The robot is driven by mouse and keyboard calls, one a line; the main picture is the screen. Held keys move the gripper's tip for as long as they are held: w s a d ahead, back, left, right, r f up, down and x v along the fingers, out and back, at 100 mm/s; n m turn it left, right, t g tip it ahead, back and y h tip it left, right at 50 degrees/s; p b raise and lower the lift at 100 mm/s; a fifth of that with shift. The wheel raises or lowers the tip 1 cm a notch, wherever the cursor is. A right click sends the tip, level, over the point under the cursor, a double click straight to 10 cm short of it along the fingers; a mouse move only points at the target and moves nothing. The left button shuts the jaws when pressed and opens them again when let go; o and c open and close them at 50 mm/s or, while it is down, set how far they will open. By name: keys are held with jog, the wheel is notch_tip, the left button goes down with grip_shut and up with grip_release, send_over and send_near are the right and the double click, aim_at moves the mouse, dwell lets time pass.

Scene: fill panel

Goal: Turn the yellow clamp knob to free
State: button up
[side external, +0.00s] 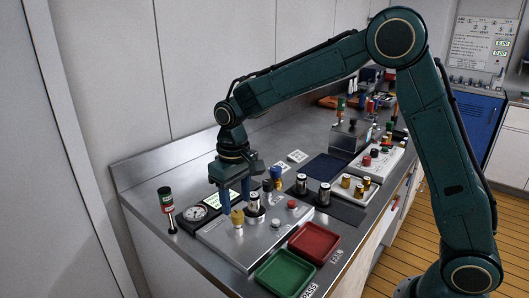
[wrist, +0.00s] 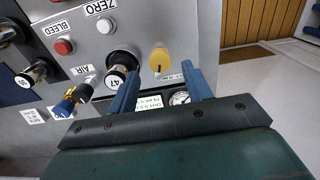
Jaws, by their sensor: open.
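The yellow clamp knob (side external: 237,217) stands on the near-left part of the silver panel (side external: 262,246). In the wrist view the yellow knob (wrist: 159,60) has a dark line on its face, running nearly up and down in the picture. My gripper (side external: 233,203) points down at the knob with its blue fingers apart. In the wrist view my gripper (wrist: 162,68) is open and empty, with the knob showing in the gap just beyond the fingertips. I cannot tell whether a finger touches it. A small label beside the knob is partly hidden by a finger.
A black fitting with a silver cap marked 47 (wrist: 118,68) stands close beside the left finger. A blue-topped connector (wrist: 66,105), red button (wrist: 63,47) and white button (wrist: 105,26) are farther left. A gauge (side external: 199,214), green tray (side external: 262,288) and red tray (side external: 336,238) surround the panel.

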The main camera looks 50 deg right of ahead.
aim_at(238, 213)
notch_tip(238, 213, up, 10)
dwell(0.5)
jog(key=s+d+r+t, duration=0.1)
jog(key=s+d+r, duration=0.15)
jog(key=s, duration=0.35)
jog(key=s+d+r+t, duration=0.2)
jog(key=s+r, duration=0.1)
jog(key=s, duration=0.3)
jog(key=s+d+f+t, duration=0.1)
jog(key=s+f, duration=0.1)
jog(key=s, duration=0.5)
jog(key=s+d+f+t, duration=0.1)
jog(key=s+d+f, duration=0.1)
jog(key=s, duration=0.6)
jog(key=shift+d+t, duration=0.25)
jog(key=shift+t, duration=0.05)
